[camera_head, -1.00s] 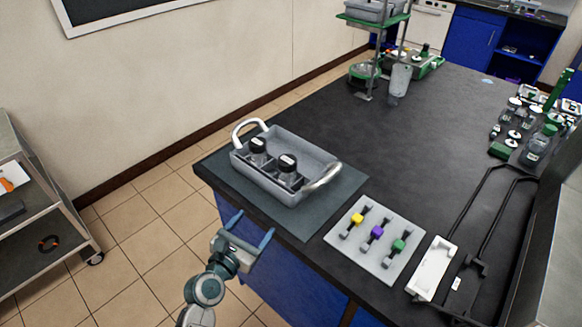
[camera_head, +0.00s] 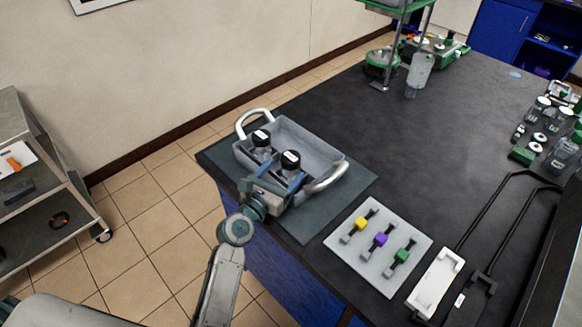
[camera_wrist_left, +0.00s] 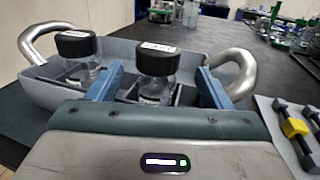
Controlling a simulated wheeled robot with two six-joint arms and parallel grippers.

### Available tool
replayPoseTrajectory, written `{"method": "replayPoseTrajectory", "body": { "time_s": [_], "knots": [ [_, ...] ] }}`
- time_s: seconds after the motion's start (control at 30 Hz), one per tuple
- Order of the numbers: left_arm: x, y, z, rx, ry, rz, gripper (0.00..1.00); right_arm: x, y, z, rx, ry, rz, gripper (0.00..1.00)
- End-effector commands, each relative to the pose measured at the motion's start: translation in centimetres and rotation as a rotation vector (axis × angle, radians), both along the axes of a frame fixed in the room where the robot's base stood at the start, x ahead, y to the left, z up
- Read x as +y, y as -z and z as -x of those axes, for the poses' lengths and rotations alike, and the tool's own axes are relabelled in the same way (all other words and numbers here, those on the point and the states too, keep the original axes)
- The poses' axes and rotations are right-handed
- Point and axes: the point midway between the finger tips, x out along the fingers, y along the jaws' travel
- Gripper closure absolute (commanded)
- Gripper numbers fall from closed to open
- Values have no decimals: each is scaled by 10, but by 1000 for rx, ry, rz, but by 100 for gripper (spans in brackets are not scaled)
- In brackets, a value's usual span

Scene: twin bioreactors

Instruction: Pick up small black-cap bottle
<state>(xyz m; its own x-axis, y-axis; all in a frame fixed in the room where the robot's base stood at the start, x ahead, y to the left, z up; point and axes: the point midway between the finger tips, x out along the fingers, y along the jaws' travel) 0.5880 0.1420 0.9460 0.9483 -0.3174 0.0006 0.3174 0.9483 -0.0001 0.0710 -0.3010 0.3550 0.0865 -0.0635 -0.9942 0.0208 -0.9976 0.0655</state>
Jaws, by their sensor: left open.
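Two clear bottles with black caps stand in the grey tray (camera_head: 322,165). The left bottle (camera_head: 261,138) is farther back, and the right bottle (camera_head: 290,160) is nearer me. My left gripper (camera_head: 281,173) is open at the tray's near side. In the left wrist view, the right bottle (camera_wrist_left: 155,90) stands between the two blue fingers, with gaps on both sides. The left bottle (camera_wrist_left: 82,72) is outside the left finger. Both caps look alike in size. My right gripper is not in view.
The tray has two raised metal handles (camera_head: 327,178) at its ends and sits on a dark mat (camera_head: 318,222). A grey board with yellow, purple and green clamps (camera_head: 380,240) lies to the right. Green-framed equipment (camera_head: 400,60) stands farther back. A shelf cart (camera_head: 50,180) is at left.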

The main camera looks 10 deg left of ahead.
Motion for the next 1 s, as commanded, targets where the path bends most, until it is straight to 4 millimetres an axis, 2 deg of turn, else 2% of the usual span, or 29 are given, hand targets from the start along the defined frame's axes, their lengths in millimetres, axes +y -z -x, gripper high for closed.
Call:
{"method": "replayPoseTrajectory", "body": {
  "time_s": [0.1, 0.2, 0.5, 0.77, 1.0],
  "knots": [
    [-3, -2, -20, -1, 0, 0, 27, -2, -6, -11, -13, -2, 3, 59],
    [-7, -1, -30, -1, 0, 0, 27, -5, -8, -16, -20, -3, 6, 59],
    [-9, 0, -34, 1, 0, -1, 27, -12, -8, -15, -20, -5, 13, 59],
    [-8, 0, -34, 1, 0, -1, 78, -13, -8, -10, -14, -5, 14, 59],
    [-8, -2, -34, -1, 0, -1, 80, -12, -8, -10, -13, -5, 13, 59]
  ]
}}
